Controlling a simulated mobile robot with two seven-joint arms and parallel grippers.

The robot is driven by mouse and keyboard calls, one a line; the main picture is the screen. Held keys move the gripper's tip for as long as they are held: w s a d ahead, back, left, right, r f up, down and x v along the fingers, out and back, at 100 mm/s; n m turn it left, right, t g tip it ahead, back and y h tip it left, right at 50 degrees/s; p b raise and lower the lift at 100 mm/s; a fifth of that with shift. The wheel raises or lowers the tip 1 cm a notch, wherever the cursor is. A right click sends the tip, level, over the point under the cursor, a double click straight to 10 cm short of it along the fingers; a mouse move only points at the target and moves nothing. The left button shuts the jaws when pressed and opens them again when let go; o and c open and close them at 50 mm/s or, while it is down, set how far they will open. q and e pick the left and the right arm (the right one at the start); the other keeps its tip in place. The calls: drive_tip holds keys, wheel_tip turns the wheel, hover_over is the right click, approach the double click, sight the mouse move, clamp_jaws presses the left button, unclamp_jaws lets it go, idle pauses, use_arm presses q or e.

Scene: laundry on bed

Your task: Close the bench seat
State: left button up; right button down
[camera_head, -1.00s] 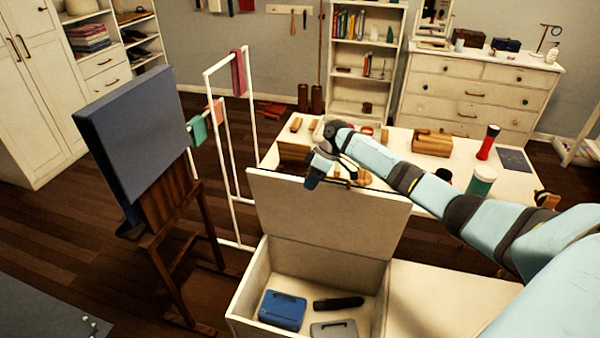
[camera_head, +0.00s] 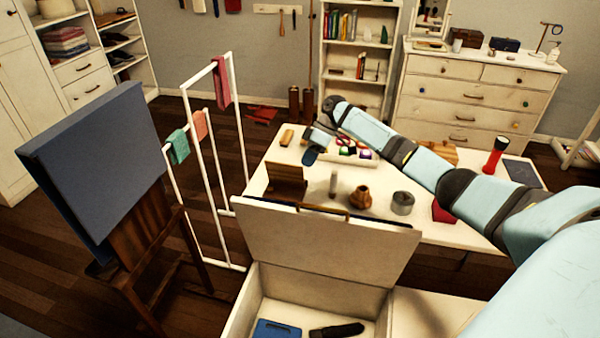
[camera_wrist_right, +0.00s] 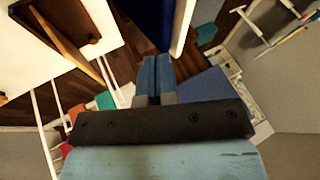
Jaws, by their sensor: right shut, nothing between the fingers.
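The bench seat lid (camera_head: 320,245) stands raised and tilted back at the rear of the open bench box (camera_head: 240,308) in the head view. A blue case (camera_head: 277,329) and a dark object (camera_head: 337,330) lie inside the box. My right gripper (camera_head: 310,156) is shut and empty. It appears above the white table, beyond the lid's top edge and apart from it. Its shut fingers also show in the right wrist view (camera_wrist_right: 153,78). My left gripper is not in view.
A white table (camera_head: 265,185) behind the bench holds a wooden box, a round pot (camera_head: 360,197), a grey roll (camera_head: 402,203) and a red flashlight (camera_head: 495,155). A blue canvas on an easel (camera_head: 95,165) and a white drying rack (camera_head: 237,130) stand left of the bench.

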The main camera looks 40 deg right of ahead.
sight(285, 207)
drive_tip(key=a+f, duration=0.2)
drive_tip(key=s+a+f+p, duration=0.1)
drive_tip(key=a+f, duration=0.2)
drive_tip(key=s+a+f+p, duration=0.1)
drive_tip(key=a+f, duration=0.1)
drive_tip(key=f, duration=0.1)
drive_tip(key=shift+a, duration=0.3)
drive_tip(key=shift+s+a+p, duration=0.2)
drive_tip(key=shift+s+p, duration=0.05)
drive_tip(key=shift+p, duration=0.05)
drive_tip(key=shift+a+f, duration=0.1)
drive_tip(key=shift+f, duration=0.05)
drive_tip(key=shift+s+a, duration=0.1)
